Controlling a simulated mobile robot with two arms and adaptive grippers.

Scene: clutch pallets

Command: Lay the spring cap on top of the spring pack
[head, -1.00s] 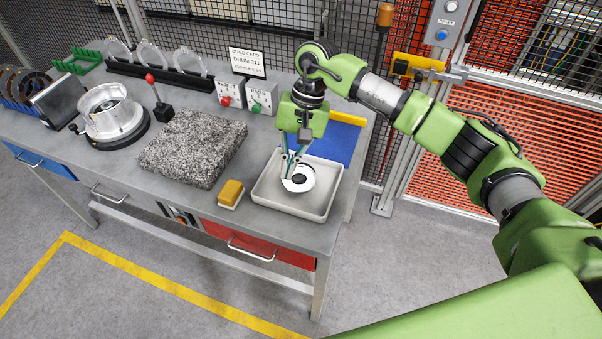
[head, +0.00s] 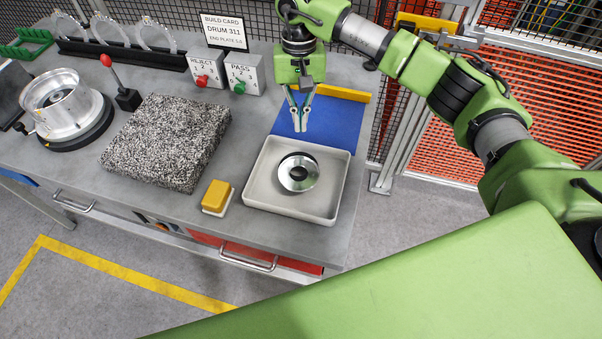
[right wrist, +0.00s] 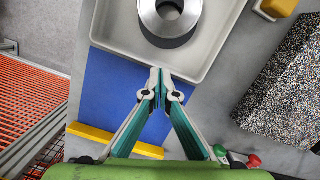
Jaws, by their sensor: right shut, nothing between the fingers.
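A shiny round metal ring-shaped part (head: 299,179) with a dark centre sits in the pale tray (head: 258,203) at the right of the bench. Its dark outer side shows below the bright rim in the right wrist view (right wrist: 151,22). I cannot tell for sure whether this is the spring cap, the spring pack, or one on the other. My right gripper (head: 299,130) is shut and empty, above the blue mat just behind the tray. In the right wrist view its fingertips (right wrist: 160,76) point toward the tray's near wall, apart from the round part. My left gripper is not in view.
A yellow block (head: 216,195) stands left of the tray, then a speckled slab (head: 165,142). A silver drum (head: 62,98) stands on a black base farther left. Reject and pass boxes (head: 240,72) and a build card stand behind. The blue mat (head: 335,125) is bare.

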